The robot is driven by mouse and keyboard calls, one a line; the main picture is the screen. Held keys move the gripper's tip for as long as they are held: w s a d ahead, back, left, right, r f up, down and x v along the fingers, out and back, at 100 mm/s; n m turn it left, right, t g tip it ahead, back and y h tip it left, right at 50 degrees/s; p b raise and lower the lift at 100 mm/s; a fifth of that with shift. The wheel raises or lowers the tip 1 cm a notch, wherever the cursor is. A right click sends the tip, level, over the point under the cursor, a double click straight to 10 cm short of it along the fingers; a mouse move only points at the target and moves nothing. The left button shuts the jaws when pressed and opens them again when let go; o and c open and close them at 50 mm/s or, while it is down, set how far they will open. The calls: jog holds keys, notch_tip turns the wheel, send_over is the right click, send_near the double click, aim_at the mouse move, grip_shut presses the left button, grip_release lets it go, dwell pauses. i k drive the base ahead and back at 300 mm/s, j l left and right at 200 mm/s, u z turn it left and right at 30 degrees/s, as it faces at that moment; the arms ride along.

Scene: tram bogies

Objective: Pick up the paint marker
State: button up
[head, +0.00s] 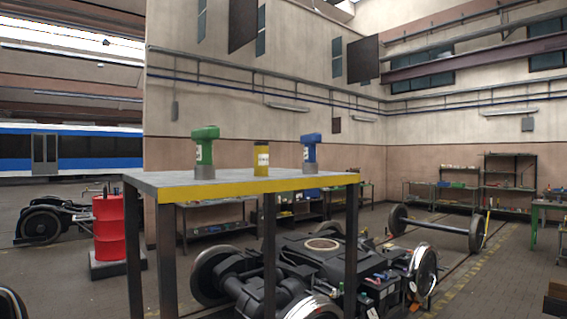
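I cannot make out a paint marker in the head view. A tall table (230,182) with a grey top and a yellow front edge stands in front of me. On it, from left to right, stand a green-headed tool (205,146) on a grey base, a yellow cylinder (261,160) with a white label, and a blue-headed tool (310,148) on a grey base. They are upright and apart from each other. My gripper is not in view.
A bogie (320,255) with small items on it stands behind and below the table. A red drum (109,228) stands at the left. A loose wheelset (440,228) is at the right. Benches and shelves (460,185) line the back wall.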

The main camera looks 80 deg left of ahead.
aim_at(260, 148)
jog(key=u, duration=2.9)
jog(key=i+j, duration=0.1)
jog(key=i, duration=0.5)
jog(key=z, duration=0.05)
